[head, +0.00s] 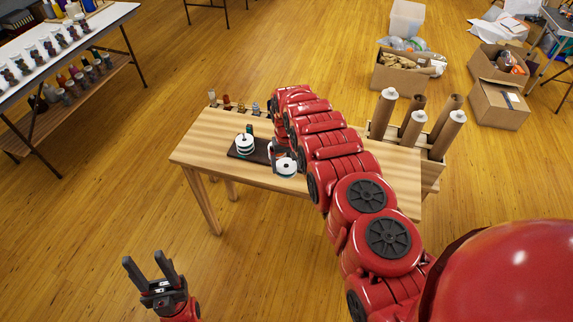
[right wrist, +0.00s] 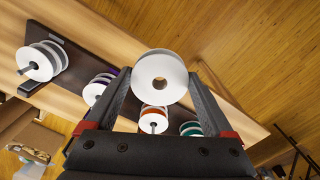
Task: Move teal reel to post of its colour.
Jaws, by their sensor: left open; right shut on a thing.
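My right gripper (right wrist: 160,85) is shut on a white-flanged reel (right wrist: 161,77). The right wrist view shows its round face and central hole; its thread is hidden there. In the head view the held reel (head: 286,168) shows a little teal at its edge, near the right front of a dark board (head: 262,157). On the board's left, white-flanged reels with teal bands (head: 245,145) are stacked around a post (head: 249,130). My right arm hides part of the board. My left gripper (head: 150,268) is open and empty, above the floor left of the table.
The wooden table (head: 210,130) has clear surface left of the board. Several small items, one of them red-brown (head: 227,103), line its back edge. Tall brown tubes (head: 413,130) stand in a holder on the right. The right wrist view also shows purple (right wrist: 98,88), orange (right wrist: 153,118) and teal (right wrist: 191,129) reels.

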